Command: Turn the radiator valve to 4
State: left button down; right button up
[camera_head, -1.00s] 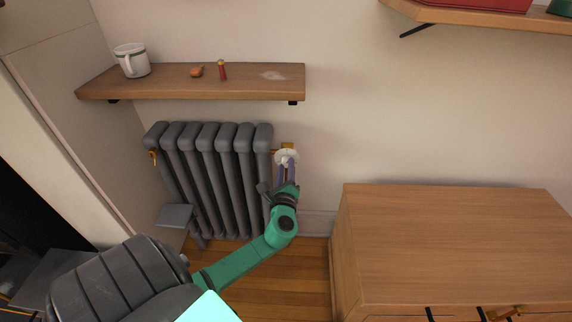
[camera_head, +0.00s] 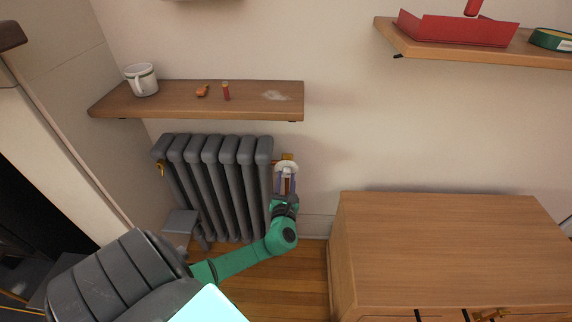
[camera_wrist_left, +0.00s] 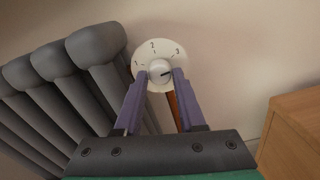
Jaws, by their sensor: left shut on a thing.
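The radiator valve is a white round dial (camera_wrist_left: 145,82) with a small white knob (camera_wrist_left: 160,70) at its centre. Figures 1, 2 and 3 show along the upper part of the dial; the fingers cover part of its lower side. My right gripper is not in view.
The grey radiator (camera_head: 225,180) stands left of the dial. A wooden shelf (camera_head: 180,100) with a mug, a small orange-brown thing and a red thing is above it. A wooden cabinet (camera_head: 440,240) stands to the right. A higher shelf (camera_head: 420,46) holds a red tray.

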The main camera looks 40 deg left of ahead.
pick_arm(q)
jog(key=m+p, duration=0.1)
jog(key=m, duration=0.2)
jog(key=shift+p, duration=0.3)
jog(key=shift+m, duration=0.4)
jog(key=shift+f+m+p, duration=0.1)
jog(key=shift+m+p, duration=1)
jog(key=shift+m, duration=0.7)
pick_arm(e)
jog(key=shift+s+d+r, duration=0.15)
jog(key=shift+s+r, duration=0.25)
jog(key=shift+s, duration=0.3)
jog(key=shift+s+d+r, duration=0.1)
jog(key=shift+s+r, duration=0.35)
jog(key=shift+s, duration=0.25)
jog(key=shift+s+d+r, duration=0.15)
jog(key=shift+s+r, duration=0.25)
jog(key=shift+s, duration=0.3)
pick_arm(q)
jog(key=c, duration=0.5)
grip_release()
